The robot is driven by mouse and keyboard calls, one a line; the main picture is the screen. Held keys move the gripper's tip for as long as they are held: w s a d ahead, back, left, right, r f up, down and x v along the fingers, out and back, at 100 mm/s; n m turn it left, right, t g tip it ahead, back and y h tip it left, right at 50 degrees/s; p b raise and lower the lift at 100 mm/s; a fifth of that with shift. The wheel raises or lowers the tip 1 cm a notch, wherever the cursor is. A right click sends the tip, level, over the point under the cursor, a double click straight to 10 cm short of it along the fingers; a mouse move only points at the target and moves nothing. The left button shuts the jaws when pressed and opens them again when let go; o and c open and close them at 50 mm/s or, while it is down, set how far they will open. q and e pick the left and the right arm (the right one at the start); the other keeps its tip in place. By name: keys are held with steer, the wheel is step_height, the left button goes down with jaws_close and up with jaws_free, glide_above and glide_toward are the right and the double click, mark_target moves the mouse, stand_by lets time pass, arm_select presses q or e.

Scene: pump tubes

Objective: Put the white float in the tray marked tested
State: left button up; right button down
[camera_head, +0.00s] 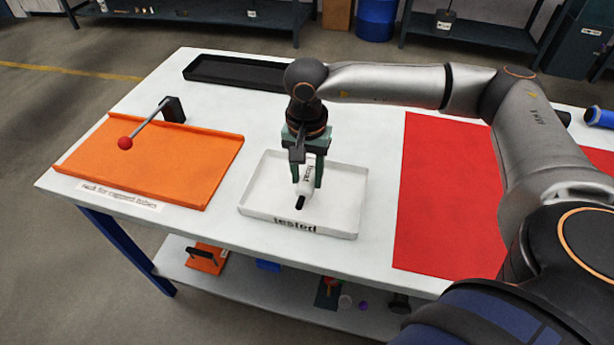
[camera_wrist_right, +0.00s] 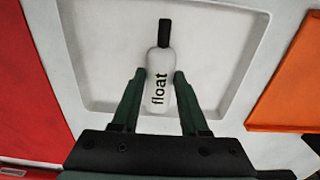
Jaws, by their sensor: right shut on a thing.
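The white float (camera_head: 306,187) has a black stem and the word "float" on its side. My right gripper (camera_head: 307,180) is shut on it, over the inside of the white tray marked "tested" (camera_head: 255,207). In the right wrist view the float (camera_wrist_right: 160,82) sits between the two green fingers of the gripper (camera_wrist_right: 156,85), with the tray (camera_wrist_right: 85,80) behind it. I cannot tell whether the float touches the tray floor. My left gripper is not in view.
An orange tray (camera_head: 190,170) with a red-knobbed lever (camera_head: 125,143) lies at the left. A black tray (camera_head: 235,74) is at the back, and a red mat (camera_head: 440,200) lies at the right. White table shows bare between them.

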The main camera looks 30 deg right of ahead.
mark_target(307, 179)
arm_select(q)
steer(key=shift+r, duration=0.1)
arm_select(e)
steer(key=shift+f, duration=0.6)
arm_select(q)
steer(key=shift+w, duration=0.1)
arm_select(e)
steer(key=shift+f, duration=0.25)
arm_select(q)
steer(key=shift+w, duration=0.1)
arm_select(e)
steer(key=shift+c, duration=2.1)
jaws_free()
steer(key=shift+r, duration=0.15)
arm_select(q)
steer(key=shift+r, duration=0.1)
arm_select(e)
steer(key=shift+r, duration=0.5)
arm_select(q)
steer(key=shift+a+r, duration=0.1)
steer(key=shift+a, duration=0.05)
arm_select(e)
step_height(307, 179, up, 11)
steer(key=shift+r, duration=0.2)
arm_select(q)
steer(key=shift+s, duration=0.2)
arm_select(e)
steer(key=shift+f, duration=0.1)
